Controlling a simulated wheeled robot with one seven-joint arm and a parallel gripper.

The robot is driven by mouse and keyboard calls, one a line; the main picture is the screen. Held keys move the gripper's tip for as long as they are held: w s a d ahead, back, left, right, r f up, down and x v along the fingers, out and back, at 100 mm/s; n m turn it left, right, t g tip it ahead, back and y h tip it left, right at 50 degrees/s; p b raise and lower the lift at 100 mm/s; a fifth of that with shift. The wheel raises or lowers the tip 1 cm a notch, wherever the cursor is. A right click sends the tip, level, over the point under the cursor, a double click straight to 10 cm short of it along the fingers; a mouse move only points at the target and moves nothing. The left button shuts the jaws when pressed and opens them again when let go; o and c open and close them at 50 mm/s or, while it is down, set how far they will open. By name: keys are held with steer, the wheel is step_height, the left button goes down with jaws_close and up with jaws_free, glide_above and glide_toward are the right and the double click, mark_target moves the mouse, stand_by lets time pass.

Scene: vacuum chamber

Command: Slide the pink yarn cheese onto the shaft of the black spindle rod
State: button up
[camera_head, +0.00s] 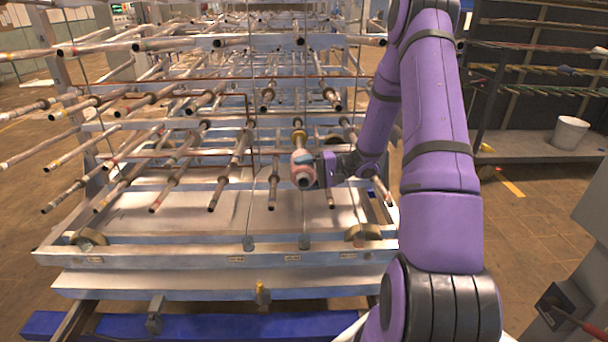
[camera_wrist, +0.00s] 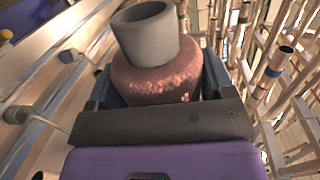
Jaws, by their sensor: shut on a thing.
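The pink yarn cheese (camera_head: 299,171), wound on a grey tube (camera_head: 305,180), is held by my gripper (camera_head: 314,164) at the front of the rack. In the wrist view the pink yarn (camera_wrist: 158,82) sits between the two dark fingers, and the grey tube (camera_wrist: 146,38) sticks out of it. The gripper is shut on the cheese. A rod with a brassy collar (camera_head: 299,137) lies directly behind the cheese in the head view. I cannot tell whether it enters the tube. Several rods have dark ends; I cannot tell which is the black spindle rod.
Rows of rods fill the metal rack; neighbouring rod ends (camera_head: 212,206) stick out left of the cheese. Thin upright wires run close by. A pale rack shelf (camera_head: 200,212) lies below. A shelf with a white bucket (camera_head: 570,132) stands at right.

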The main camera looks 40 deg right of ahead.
steer(key=shift+w+d+r, duration=0.1)
steer(key=shift+d+r, duration=0.05)
steer(key=shift+d, duration=0.05)
